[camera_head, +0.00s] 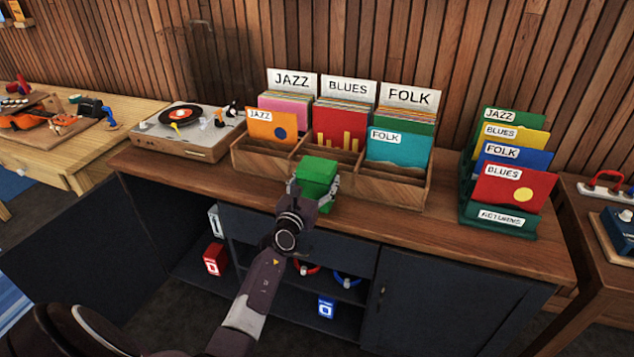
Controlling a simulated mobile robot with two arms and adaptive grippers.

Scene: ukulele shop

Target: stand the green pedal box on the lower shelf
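The green pedal box (318,172) is at the front edge of the wooden counter, in front of the record crate. My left gripper (314,188) has a finger on each side of the box and appears shut on it. The gripper and wrist hide part of the box, and I cannot tell whether it touches the counter. Below, the open cabinet has a lower shelf (285,303) with a blue pedal box (326,307). A red pedal box (215,259) stands to the left in the cabinet. My forearm hides part of the opening. My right gripper is not in view.
A wooden crate (392,189) of records and a turntable (187,131) stand on the counter (430,232). A green record rack (470,214) is at right. Red (306,269) and blue (347,281) cable coils lie on an upper shelf. A closed door (440,310) covers the cabinet's right side.

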